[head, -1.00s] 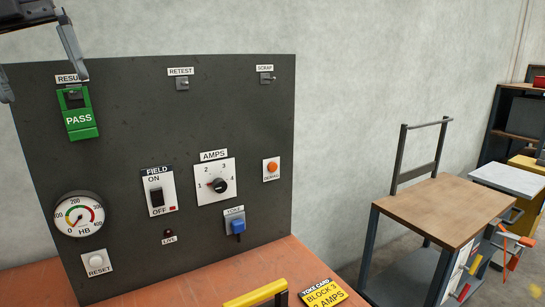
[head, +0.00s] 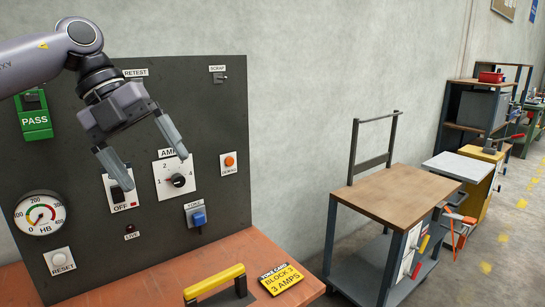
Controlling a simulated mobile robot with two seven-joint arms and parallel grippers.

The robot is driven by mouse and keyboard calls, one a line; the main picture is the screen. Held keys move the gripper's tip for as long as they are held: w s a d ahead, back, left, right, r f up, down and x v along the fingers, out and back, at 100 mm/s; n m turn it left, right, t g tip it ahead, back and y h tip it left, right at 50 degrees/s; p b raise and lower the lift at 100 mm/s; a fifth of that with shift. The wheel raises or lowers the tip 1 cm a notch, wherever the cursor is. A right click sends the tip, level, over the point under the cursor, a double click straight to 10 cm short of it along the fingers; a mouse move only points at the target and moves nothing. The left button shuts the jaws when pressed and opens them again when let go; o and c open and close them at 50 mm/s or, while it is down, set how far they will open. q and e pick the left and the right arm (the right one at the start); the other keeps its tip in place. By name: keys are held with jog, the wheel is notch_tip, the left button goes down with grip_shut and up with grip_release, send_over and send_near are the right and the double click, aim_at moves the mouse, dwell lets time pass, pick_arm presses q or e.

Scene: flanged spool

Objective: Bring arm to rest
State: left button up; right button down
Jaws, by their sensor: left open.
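My left gripper (head: 146,155) is open and empty. Its arm comes in from the upper left, and its two fingers hang in front of the dark control panel (head: 75,165). The fingers cover part of the field switch (head: 119,194) and part of the AMPS label. The amps knob (head: 178,181) shows just below the right fingertip. Whether the fingers touch the panel, I cannot tell. My right gripper is not in view.
A yellow handle (head: 214,282) and a yoke card (head: 281,279) reading "BLOCK 3, 3 AMPS" are on the orange bench (head: 130,290). A wooden-topped cart (head: 395,193) stands to the right, with shelves and benches behind it. Floor shows at the far right.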

pick_arm(q)
jog(key=s+d+f+n+t+h, duration=0.1)
jog(key=s+d+f+n+h, duration=0.1)
jog(key=d+f+h, duration=0.5)
jog(key=s+d+f+n+h, duration=0.1)
jog(key=d+f+h, duration=0.3)
jog(key=d, duration=0.6)
jog(key=s+d+f+n+t+h, duration=0.1)
jog(key=s+d+f+n+h, duration=0.1)
jog(key=d+f+h, duration=0.5)
jog(key=a+f+n+t+y, duration=0.5)
jog(key=f+n+t+y, duration=0.25)
jog(key=n, duration=0.25)
jog(key=a+f+n+t+y, duration=0.55)
jog(key=f+n+t, duration=0.2)
jog(key=n, duration=0.25)
jog(key=s+a+f+n+g+y, duration=0.3)
jog(key=s+a+f, duration=0.3)
jog(key=s+f, duration=0.2)
jog(key=s+a+f+n+g+y, duration=0.2)
jog(key=s+a+f+y, duration=0.3)
jog(key=s+f, duration=0.3)
jog(key=shift+a+f+n+g, duration=0.4)
jog(key=shift+a+f+g, duration=0.2)
jog(key=shift+a+f, duration=0.15)
